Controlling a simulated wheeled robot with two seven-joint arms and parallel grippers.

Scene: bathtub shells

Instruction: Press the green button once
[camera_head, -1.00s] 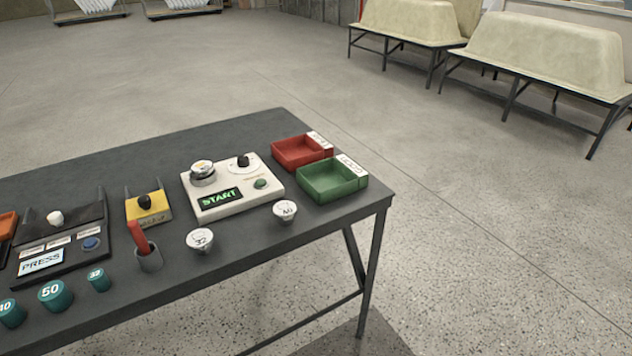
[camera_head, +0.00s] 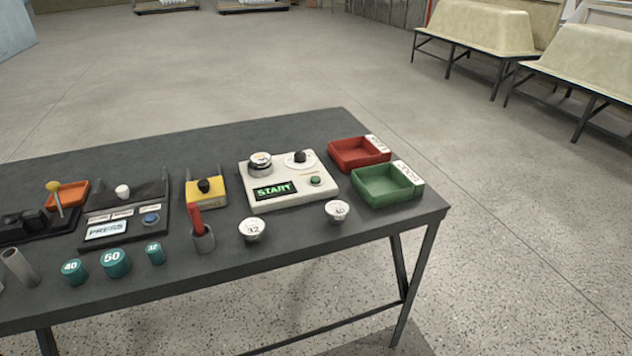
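The green button (camera_head: 315,181) is a small round button on the front right of a white control box (camera_head: 328,192). The box stands on the dark grey table (camera_head: 290,125). Its lit display (camera_head: 274,190) reads START in green. A dark knob on a white dial (camera_head: 300,157) and a round metal-rimmed part (camera_head: 260,163) sit on the box's back half. Nothing covers the green button. Neither of my grippers is in view.
A red tray (camera_head: 360,153) and a green tray (camera_head: 386,186) stand right of the box. White cups (camera_head: 252,229) marked with numbers stand in front. A yellow switch unit (camera_head: 206,190), a PRESS panel (camera_head: 106,229) and teal weights (camera_head: 115,263) are to the left. Bathtub shells (camera_head: 480,25) stand behind.

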